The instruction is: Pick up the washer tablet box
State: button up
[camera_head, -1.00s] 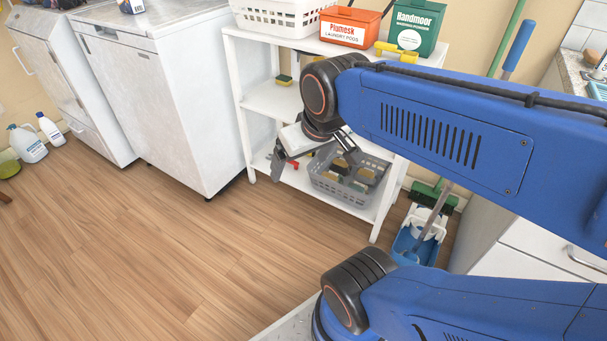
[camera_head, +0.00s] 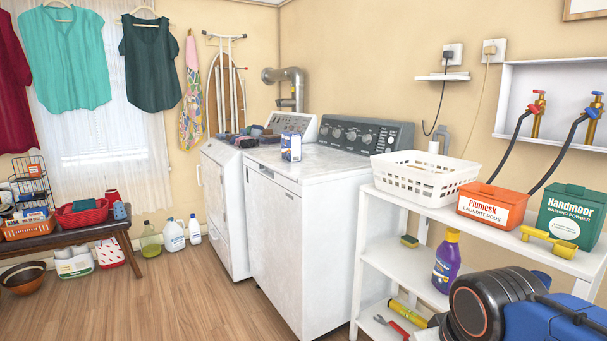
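A small white and blue box (camera_head: 291,147), which looks like the washer tablet box, stands upright on the front left part of the white washer's top (camera_head: 325,166). Its label is too small to read. My arm's black and blue links are at the bottom right, in front of the shelf unit, well apart from the box. My gripper's fingers are below the picture edge, so their state is hidden.
A white shelf unit (camera_head: 400,262) stands right of the washer, bearing a white basket (camera_head: 424,178), an orange pods box (camera_head: 492,206), a green powder box (camera_head: 571,217) and a purple bottle (camera_head: 446,262). Folded cloths lie on the machine behind.

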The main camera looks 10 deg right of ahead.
aim_at(290, 140)
jog(key=i+j+z, duration=0.2)
jog(key=i+j, duration=0.25)
jog(key=i+j+z, duration=0.25)
jog(key=j, duration=0.3)
jog(key=i, duration=0.1)
